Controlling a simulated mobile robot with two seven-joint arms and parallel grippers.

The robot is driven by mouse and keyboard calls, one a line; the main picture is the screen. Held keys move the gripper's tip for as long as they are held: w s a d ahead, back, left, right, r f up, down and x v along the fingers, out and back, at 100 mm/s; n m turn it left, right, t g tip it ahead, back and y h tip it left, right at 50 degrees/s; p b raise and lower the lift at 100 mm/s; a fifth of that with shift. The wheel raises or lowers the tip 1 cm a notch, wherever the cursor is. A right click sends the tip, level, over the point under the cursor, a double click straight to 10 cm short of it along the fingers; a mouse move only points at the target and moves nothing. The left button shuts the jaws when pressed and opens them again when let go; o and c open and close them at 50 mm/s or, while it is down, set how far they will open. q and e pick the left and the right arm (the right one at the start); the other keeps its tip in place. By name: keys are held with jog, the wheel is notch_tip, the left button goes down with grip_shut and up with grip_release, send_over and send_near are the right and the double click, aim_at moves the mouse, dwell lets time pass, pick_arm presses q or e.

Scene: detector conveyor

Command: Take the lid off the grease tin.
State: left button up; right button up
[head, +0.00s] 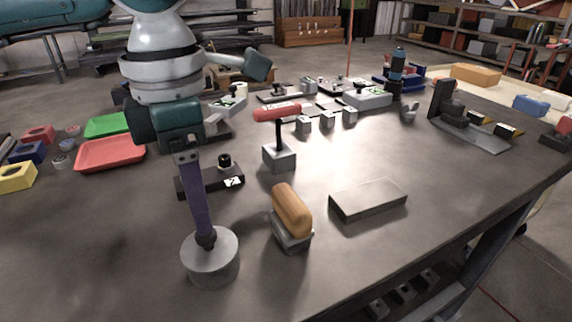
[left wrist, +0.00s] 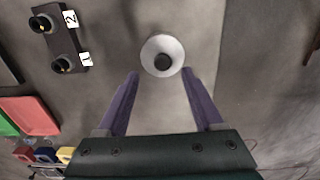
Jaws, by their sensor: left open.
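The grease tin (head: 212,268) is a short grey cylinder standing upright at the near left of the table. Its lid (head: 224,244) is on, with a small dark knob (head: 207,239) in the middle. My left gripper (head: 203,228) points down, with its purple fingers at the knob. In the left wrist view the left gripper (left wrist: 160,74) is open and empty. The knob (left wrist: 163,62) lies roughly centred between the fingers, a little beyond the line of the tips. Whether a finger touches it I cannot tell. My right gripper is not in view.
A brush with an orange-tan handle (head: 291,211) stands right of the tin, and a flat grey block (head: 367,199) lies farther right. Behind are a red-handled tool on a block (head: 279,157) and a dark numbered holder (head: 197,184). The table's near left is clear.

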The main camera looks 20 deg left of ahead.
aim_at(207, 241)
pick_arm(q)
jog(key=f, duration=0.4)
jog(key=shift+s+d+f+p, duration=0.1)
jog(key=shift+d+f+p, duration=0.1)
jog(key=shift+f+p, duration=0.1)
grip_shut()
dwell(0.3)
